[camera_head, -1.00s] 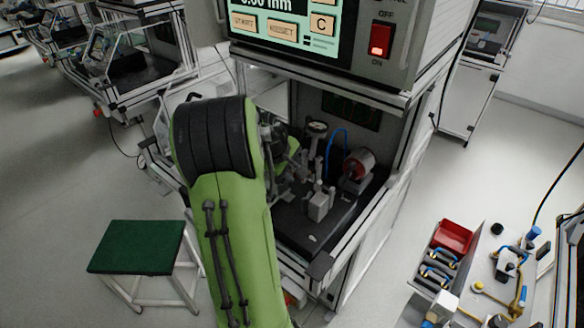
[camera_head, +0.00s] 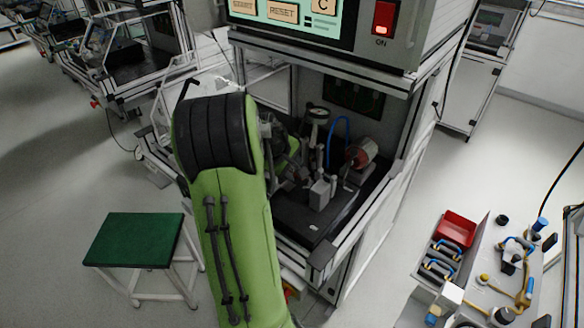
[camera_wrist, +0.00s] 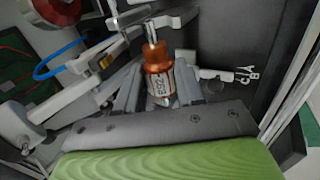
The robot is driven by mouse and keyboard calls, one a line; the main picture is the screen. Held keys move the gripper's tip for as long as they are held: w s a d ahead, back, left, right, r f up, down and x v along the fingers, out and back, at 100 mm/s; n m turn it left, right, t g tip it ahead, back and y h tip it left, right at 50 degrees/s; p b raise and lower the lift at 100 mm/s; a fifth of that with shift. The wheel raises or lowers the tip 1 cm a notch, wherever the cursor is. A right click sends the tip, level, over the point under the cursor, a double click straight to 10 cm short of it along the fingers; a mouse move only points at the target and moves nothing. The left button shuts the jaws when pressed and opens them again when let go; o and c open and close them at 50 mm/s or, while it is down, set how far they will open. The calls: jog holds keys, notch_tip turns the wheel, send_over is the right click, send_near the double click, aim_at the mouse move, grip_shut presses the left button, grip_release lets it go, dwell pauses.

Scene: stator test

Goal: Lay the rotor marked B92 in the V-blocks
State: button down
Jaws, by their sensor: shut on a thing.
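In the wrist view a copper-orange rotor (camera_wrist: 158,84) with a pale label and a bright shaft sits between the two grey fingers of my gripper (camera_wrist: 157,88), which is shut on it. The label's dark characters are turned and too small to read surely. The shaft end points up the picture, close to pale grey fixture bars (camera_wrist: 130,22). I cannot tell whether it touches them, or which parts are the V-blocks. In the head view my green arm hides the rotor and most of the gripper, which reach into the test bay beside the dark base plate (camera_head: 300,222).
The bay holds a dial gauge (camera_head: 318,116), a grey block with a post (camera_head: 321,193), a red-faced cylinder (camera_head: 363,152) and a blue hose (camera_head: 338,135). Frame posts and the display unit (camera_head: 345,38) enclose it.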

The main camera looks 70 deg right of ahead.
jog(key=shift+f+b, duration=0.75)
jog(key=shift+f, duration=0.25)
jog(key=shift+f, duration=0.2)
jog(key=c, duration=0.6)
grip_release()
jog(key=p+v, duration=0.4)
jog(key=v, duration=1.1)
jog(key=shift+a+r, duration=0.15)
jog(key=shift+r, duration=0.25)
jog(key=shift+w, duration=0.1)
